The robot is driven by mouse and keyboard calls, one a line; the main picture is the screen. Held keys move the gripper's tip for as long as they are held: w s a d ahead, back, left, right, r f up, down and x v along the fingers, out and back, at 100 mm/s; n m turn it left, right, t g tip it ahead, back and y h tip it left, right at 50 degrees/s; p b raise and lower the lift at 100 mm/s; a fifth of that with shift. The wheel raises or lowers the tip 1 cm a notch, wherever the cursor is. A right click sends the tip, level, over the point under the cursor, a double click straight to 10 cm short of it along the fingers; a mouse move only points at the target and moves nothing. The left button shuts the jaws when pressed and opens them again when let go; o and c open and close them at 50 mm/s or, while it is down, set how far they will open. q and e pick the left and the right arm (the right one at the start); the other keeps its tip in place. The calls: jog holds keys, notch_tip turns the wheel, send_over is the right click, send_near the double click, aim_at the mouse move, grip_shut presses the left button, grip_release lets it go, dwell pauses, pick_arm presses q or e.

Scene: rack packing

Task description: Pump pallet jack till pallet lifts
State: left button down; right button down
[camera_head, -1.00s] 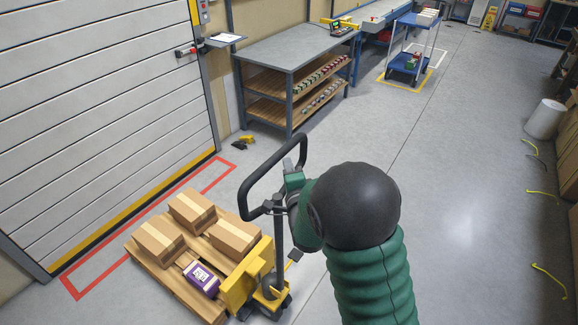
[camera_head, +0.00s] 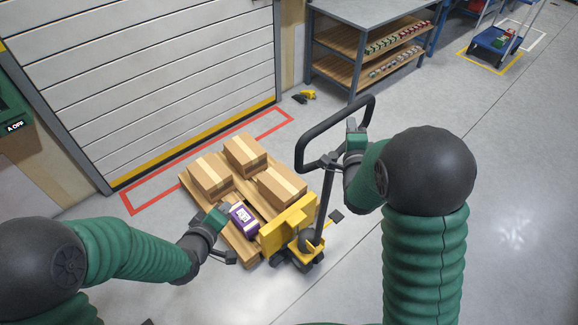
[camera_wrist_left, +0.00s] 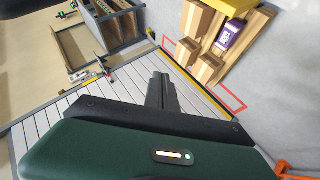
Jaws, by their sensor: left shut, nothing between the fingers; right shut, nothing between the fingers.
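The yellow pallet jack (camera_head: 287,228) stands at the near end of a wooden pallet (camera_head: 241,248). Its black loop handle (camera_head: 314,131) rises on a dark shaft and leans to the right. The pallet carries three cardboard boxes (camera_head: 243,153) and a purple pack (camera_head: 243,218). I cannot tell whether the pallet is off the floor. My right gripper (camera_head: 351,124) is shut and empty at the right side of the handle; contact is unclear. My left gripper (camera_head: 222,208) overlaps the pallet's near left side in the head view. Its fingers show shut and empty in the left wrist view (camera_wrist_left: 161,80).
A red floor outline (camera_head: 158,197) runs beside the pallet, along the shutter door (camera_head: 150,80). A workbench (camera_head: 375,20) with shelves stands behind. A small yellow and black thing (camera_head: 304,96) lies on the floor.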

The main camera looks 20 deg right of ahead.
pick_arm(q)
jog(key=w+d+r+n+t+h, duration=0.1)
jog(key=w+d+r+n+h, duration=0.1)
jog(key=d, duration=0.7)
jog(key=w+d+r+n+t+h, duration=0.2)
jog(key=d+n+h, duration=0.1)
jog(key=d, duration=0.7)
jog(key=shift+w+d+r+n+t, duration=0.15)
jog(key=shift+w+d+n+t, duration=0.05)
jog(key=shift+d+n+t, duration=0.1)
pick_arm(e)
jog(key=shift+s+d+r, duration=0.1)
jog(key=shift+s+d, duration=0.15)
pick_arm(q)
jog(key=shift+a, duration=0.1)
pick_arm(e)
jog(key=shift+w+a, duration=0.1)
